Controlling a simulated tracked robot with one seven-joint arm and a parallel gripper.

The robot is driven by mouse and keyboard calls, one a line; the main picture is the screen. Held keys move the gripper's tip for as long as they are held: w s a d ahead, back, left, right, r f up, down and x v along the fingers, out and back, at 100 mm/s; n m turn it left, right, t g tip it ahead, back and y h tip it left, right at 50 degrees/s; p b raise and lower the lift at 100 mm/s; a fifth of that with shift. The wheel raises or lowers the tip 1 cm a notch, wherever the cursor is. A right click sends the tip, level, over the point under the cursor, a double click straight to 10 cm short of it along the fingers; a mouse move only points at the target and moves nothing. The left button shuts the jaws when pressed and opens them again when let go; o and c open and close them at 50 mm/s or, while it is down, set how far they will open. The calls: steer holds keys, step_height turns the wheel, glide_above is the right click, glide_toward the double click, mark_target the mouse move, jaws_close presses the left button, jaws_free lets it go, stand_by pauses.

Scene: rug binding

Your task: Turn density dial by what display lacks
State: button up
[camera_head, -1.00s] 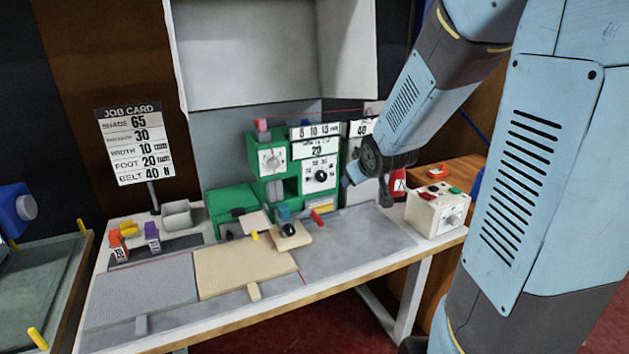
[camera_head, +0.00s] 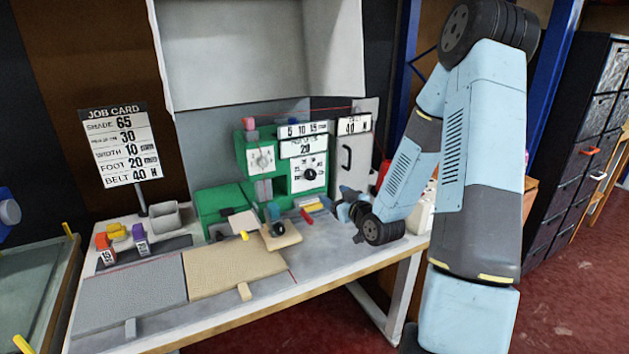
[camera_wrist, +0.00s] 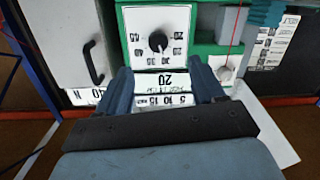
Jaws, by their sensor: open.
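A green machine (camera_head: 243,152) stands at the back of the table. Its white front plate carries a black dial knob (camera_head: 309,174) ringed by numbers. Above it a display plate (camera_head: 303,147) reads 20. A job card (camera_head: 120,147) at left lists shade 65, a blurred row with 30, width 10 mm, foot 20 mm and belt 40 N. My gripper (camera_head: 347,205) is low at the machine's right front. In the wrist view, upside down, my gripper (camera_wrist: 164,80) is open and empty, with the black knob (camera_wrist: 157,41) beyond the fingertips, apart from them.
A white knob (camera_head: 262,159) sits left of the black dial. A grey panel (camera_head: 348,165) with a black handle and a 40 N plate (camera_head: 353,125) stands to the right. A tan mat (camera_head: 225,274) and a wooden block with a black ball (camera_head: 279,230) lie in front. Coloured blocks (camera_head: 105,247) stand at left.

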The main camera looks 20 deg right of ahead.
mark_target(312, 177)
steer(key=shift+m+t, duration=0.3)
steer(key=shift+t, duration=0.2)
steer(key=x, duration=1.3)
steer(key=shift+w+f, duration=0.2)
steer(key=shift+w, duration=0.1)
steer(key=shift+c, duration=0.2)
steer(key=c, duration=1)
